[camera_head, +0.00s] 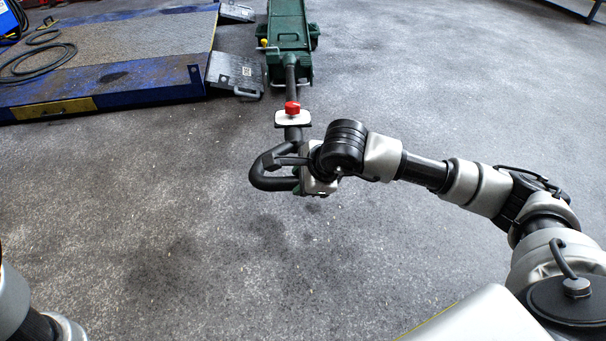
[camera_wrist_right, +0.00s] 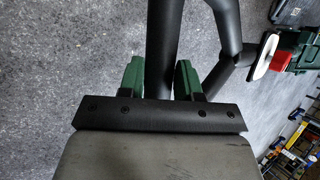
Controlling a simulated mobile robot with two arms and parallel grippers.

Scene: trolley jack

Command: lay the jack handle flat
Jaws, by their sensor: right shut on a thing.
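The green trolley jack (camera_head: 288,30) stands on the floor at the top middle of the head view. Its black handle (camera_head: 291,80) runs from the jack towards me and ends in a black loop grip. A red knob (camera_head: 292,107) sits on a white plate part-way along the handle. My right gripper (camera_head: 303,178) is at the loop end. In the right wrist view its green-padded fingers (camera_wrist_right: 161,78) stand on both sides of a black bar of the handle (camera_wrist_right: 161,35), shut on it. The handle's height above the floor is hard to judge. My left gripper is out of view.
A blue lift platform (camera_head: 120,75) with a cable (camera_head: 40,60) lies to the left of the jack. Its grey ramp flap (camera_head: 235,72) lies close beside the jack. The grey floor under and around the handle's loop end is clear.

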